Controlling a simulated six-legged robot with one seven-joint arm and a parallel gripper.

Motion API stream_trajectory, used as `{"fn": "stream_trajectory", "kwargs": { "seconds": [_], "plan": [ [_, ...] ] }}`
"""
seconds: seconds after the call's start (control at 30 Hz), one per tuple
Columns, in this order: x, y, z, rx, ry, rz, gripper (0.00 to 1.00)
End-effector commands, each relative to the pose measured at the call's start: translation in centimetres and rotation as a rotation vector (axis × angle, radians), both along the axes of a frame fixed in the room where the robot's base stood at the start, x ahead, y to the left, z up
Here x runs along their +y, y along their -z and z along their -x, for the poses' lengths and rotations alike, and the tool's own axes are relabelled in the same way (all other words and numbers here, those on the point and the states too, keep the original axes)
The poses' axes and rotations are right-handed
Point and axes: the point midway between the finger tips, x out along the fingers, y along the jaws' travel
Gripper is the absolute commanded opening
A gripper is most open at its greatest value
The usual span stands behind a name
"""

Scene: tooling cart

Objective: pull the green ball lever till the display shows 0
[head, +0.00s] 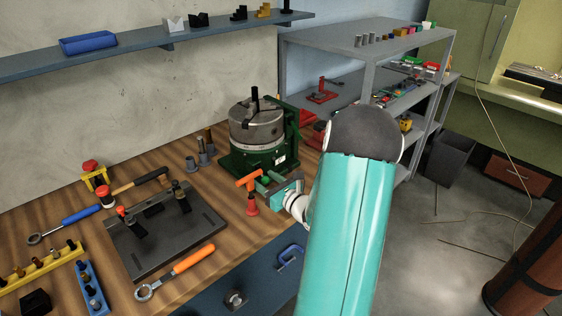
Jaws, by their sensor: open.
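I cannot make out a green ball lever or a display showing a number in the head view. A green machine base (240,165) carries a round grey chuck (256,128) with a black upright post, and a small pale label (281,159) is on its front. My gripper (264,187) is open in front of this machine, close to an orange-red T-shaped handle (251,192). I cannot tell whether it touches the handle. My teal arm hides the area right of the machine.
The wooden bench (75,205) holds a dark plate (160,250) with clamps, an orange-handled wrench (188,261) and a blue-handled tool (80,215). A grey shelf rack (368,48) stands behind my arm. Floor at the right is partly open, with a bin (455,158) and cables.

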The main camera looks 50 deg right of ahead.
Motion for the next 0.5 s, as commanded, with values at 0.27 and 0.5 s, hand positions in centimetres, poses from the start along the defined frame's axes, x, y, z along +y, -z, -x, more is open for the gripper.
{"fn": "stream_trajectory", "kwargs": {
  "seconds": [0.27,0.5],
  "plan": [
    [0.2,0.0,2.6,0.001,0.003,-0.001,0.52],
    [0.4,0.0,4.7,0.001,0.004,0.000,0.52]
  ]
}}
